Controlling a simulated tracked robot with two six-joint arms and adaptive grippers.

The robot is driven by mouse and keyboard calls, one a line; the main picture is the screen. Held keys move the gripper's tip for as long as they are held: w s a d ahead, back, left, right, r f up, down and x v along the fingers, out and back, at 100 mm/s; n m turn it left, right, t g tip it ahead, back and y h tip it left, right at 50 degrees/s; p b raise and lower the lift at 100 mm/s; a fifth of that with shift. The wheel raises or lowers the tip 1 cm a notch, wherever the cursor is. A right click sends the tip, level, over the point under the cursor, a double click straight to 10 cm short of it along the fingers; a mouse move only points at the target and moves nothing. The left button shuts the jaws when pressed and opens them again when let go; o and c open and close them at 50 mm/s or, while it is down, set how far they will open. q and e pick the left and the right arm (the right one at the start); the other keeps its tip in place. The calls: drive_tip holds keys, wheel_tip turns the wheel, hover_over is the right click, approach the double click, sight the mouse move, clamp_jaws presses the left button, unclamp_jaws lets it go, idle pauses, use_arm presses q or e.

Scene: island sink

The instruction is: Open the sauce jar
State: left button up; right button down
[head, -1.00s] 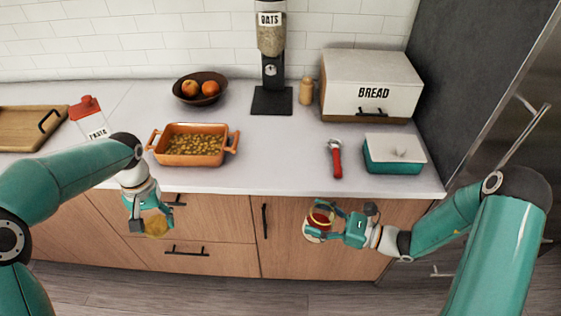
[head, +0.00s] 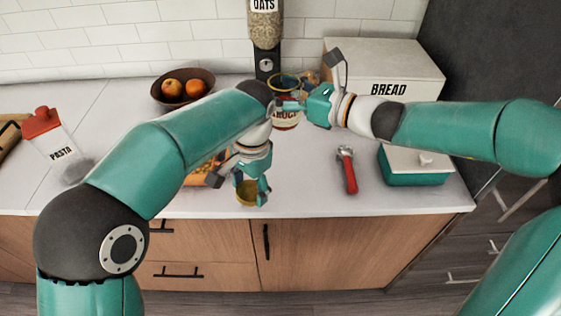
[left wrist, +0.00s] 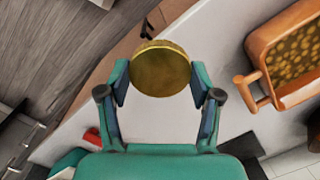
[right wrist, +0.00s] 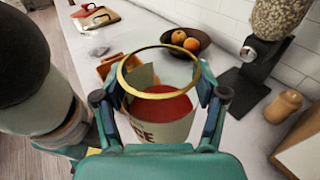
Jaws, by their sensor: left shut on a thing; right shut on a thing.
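The sauce jar (head: 286,122) is clear with red sauce low inside, a pale label and a gold ring at its mouth. My right gripper (head: 298,104) is shut on it and holds it up over the counter. In the right wrist view the jar (right wrist: 160,128) is between the fingers, and its mouth is uncovered. My left gripper (head: 250,188) is shut on a round gold lid (head: 246,196), apart from the jar, near the counter's front edge. The left wrist view shows the lid (left wrist: 160,70) between the fingertips.
The orange baking dish (left wrist: 275,48) is partly hidden behind my left arm in the head view. A red-handled tool (head: 348,172) and a teal butter dish (head: 415,168) lie to the right. The bread box (head: 385,70), fruit bowl (head: 163,101) and pasta jar (head: 57,145) stand around.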

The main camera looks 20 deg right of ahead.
wheel_tip(320, 180, down, 19)
drive_tip(key=shift+s+r+p, duration=0.1)
drive_tip(key=shift+p, duration=0.2)
idle(0.3)
drive_tip(key=shift+c, duration=0.6)
unclamp_jaws()
drive_tip(key=shift+o, duration=0.2)
drive_tip(key=shift+d, duration=0.1)
